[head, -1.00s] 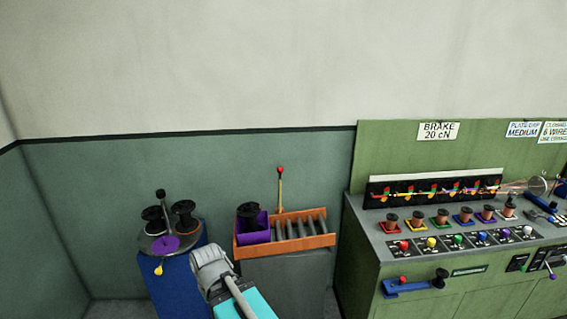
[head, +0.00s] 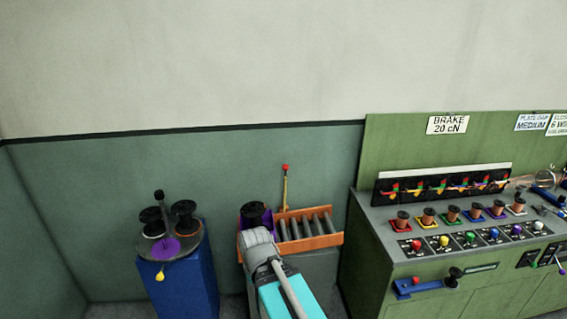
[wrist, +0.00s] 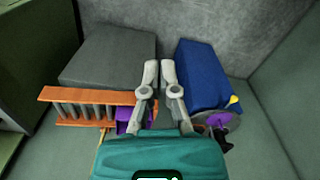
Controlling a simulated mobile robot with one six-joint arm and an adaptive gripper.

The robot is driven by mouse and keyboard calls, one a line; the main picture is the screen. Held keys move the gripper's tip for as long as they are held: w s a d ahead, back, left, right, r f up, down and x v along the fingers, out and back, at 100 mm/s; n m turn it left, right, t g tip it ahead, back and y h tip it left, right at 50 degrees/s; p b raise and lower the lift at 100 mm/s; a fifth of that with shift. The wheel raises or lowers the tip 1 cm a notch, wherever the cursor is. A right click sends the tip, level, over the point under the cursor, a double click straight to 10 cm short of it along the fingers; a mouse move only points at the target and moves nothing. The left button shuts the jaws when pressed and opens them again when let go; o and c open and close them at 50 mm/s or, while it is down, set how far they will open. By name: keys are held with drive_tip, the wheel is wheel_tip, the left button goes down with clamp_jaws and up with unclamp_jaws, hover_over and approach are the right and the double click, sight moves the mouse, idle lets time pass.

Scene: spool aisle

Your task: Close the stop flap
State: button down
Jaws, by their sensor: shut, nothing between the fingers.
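An orange roller tray (head: 318,242) with several grey rollers stands on a grey block; it also shows in the wrist view (wrist: 88,96). A lever (head: 285,188) with a red knob stands upright behind the tray. A purple holder (head: 246,222) with a black spool (head: 256,213) sits at the tray's left end, partly hidden by my arm. I cannot tell which part is the stop flap. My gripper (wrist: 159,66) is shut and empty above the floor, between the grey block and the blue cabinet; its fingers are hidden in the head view.
A blue cabinet (head: 193,282) carries a round turntable with several spools and a yellow knob (head: 160,276). A green machine bench (head: 420,262) with coloured spools and buttons stands at the right. A wall closes the back.

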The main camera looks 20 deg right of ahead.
drive_tip(key=w+d+r+t+p, duration=0.1)
drive_tip(key=w+d+r+p, duration=0.2)
drive_tip(key=w, duration=0.8)
drive_tip(key=w+d+r+t+p, duration=0.1)
drive_tip(key=w+d+r+t, duration=0.1)
drive_tip(key=w+d, duration=0.6)
drive_tip(key=w+d+r+t+p, duration=0.1)
drive_tip(key=w+d+r+p, duration=0.15)
drive_tip(key=w, duration=1.05)
drive_tip(key=w+d+r+t+p, duration=0.1)
drive_tip(key=w+d+r, duration=0.1)
drive_tip(key=w+d, duration=0.4)
drive_tip(key=w+d+r+t+h+p, duration=0.1)
drive_tip(key=w+d+r+p, duration=0.1)
drive_tip(key=w+d, duration=0.3)
drive_tip(key=w+d+r+t+p, duration=0.1)
drive_tip(key=w+d+r, duration=0.2)
drive_tip(key=w+d, duration=0.3)
drive_tip(key=shift+w+d+r+m+t, duration=0.1)
drive_tip(key=shift+w+r+m+t, duration=0.05)
drive_tip(key=shift+w, duration=0.75)
drive_tip(key=shift+w+d+r+m+t, duration=0.1)
drive_tip(key=shift+w, duration=0.8)
drive_tip(key=shift+w+d+r+m+t, duration=0.1)
drive_tip(key=shift+w+r+m+t, duration=0.05)
drive_tip(key=shift+w, duration=0.75)
drive_tip(key=shift+w+f, duration=0.1)
drive_tip(key=shift+f, duration=0.05)
